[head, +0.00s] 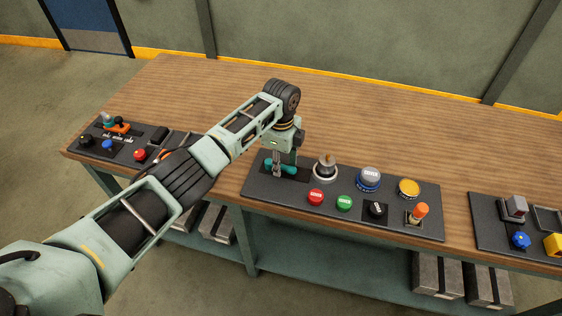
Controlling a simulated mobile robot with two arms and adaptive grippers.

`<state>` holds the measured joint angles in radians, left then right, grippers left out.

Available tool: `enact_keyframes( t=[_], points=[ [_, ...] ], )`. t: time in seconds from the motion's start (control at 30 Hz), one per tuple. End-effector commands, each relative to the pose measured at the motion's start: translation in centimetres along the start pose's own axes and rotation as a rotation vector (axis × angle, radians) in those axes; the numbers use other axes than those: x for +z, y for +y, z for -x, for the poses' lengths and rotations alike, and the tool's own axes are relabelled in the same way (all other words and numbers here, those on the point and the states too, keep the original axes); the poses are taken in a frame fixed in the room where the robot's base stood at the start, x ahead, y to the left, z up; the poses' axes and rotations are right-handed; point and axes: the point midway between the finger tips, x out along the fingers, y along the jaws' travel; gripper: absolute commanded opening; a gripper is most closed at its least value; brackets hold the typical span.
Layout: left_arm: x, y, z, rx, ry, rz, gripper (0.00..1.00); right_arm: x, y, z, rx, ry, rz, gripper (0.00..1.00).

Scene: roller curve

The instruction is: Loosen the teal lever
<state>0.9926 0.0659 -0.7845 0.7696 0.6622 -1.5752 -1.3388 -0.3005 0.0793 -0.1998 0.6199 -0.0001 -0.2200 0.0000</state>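A teal lever (291,169) lies low over a dark plate at the left end of the middle control panel (255,189). My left gripper (277,172) points down at the lever, its fingers overlapping it. Teal shows on both sides of the fingers, and they hide its middle. The fingers look close together, but I cannot tell whether they grip the lever or only stand around it. My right gripper is not in view.
The middle panel also has a grey knob (325,168), red button (316,197), green button (344,202), blue-ringed dial (369,178), yellow button (408,188) and orange-tipped lever (419,212). More panels stand left (125,159) and right (491,237). The wooden tabletop (400,130) behind is clear.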

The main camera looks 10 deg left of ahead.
Motion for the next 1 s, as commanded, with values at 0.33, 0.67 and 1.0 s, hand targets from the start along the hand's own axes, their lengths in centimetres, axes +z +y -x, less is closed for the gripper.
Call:
enact_keyframes(
  t=[0.33,0.67,1.0],
  points=[
    [-0.1,-0.1,1.3,-0.003,0.003,-0.002,0.34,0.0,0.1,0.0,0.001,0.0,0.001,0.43],
    [0.0,-0.1,8.2,-0.004,0.002,-0.002,0.34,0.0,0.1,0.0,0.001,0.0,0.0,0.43],
    [0.0,0.0,11.9,0.0,0.001,0.0,0.34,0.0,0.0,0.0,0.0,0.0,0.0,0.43]
  ],
)
